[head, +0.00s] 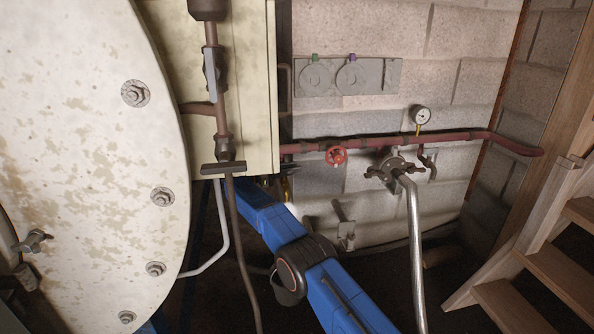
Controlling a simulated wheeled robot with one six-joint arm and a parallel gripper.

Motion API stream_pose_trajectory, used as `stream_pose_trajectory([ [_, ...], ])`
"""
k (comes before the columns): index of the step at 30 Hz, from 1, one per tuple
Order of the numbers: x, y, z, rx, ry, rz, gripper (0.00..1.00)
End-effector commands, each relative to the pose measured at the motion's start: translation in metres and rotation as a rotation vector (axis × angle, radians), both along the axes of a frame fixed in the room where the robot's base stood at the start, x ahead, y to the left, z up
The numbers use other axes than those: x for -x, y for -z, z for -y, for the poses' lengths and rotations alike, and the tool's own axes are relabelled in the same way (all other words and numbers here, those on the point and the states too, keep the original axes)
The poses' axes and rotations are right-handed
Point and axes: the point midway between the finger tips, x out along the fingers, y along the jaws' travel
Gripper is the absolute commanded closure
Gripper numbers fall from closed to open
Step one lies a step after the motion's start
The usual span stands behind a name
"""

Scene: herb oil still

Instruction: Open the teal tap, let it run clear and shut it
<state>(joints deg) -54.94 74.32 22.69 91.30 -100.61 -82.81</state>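I cannot make out a teal tap in the head view. My blue arm reaches from the bottom right up to the left, and its far end passes behind the lower edge of a cream cabinet (255,90). My gripper is hidden there, so its fingers and anything between them do not show. A small yellow part (286,190) shows beside the arm's far end, too small to identify. A red handwheel (336,156) sits on the reddish wall pipe (463,137). A grey lever tap (428,161) hangs from the same pipe farther right.
A large pale round vessel (75,170) with bolts fills the left. A brown pipe with a grey lever (213,75) runs down the cabinet front. A gauge (420,115), a flanged valve (391,166) and a silver pipe (415,250) stand right of my arm. Wooden steps (570,265) stand at right.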

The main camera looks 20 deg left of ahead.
Motion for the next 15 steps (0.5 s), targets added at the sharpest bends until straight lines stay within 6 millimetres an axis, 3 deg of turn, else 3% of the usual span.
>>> stream_pose_trajectory([
  [15, -0.0034, -0.0022, -0.0033, 0.005, -0.099, 0.002, 0.71],
])
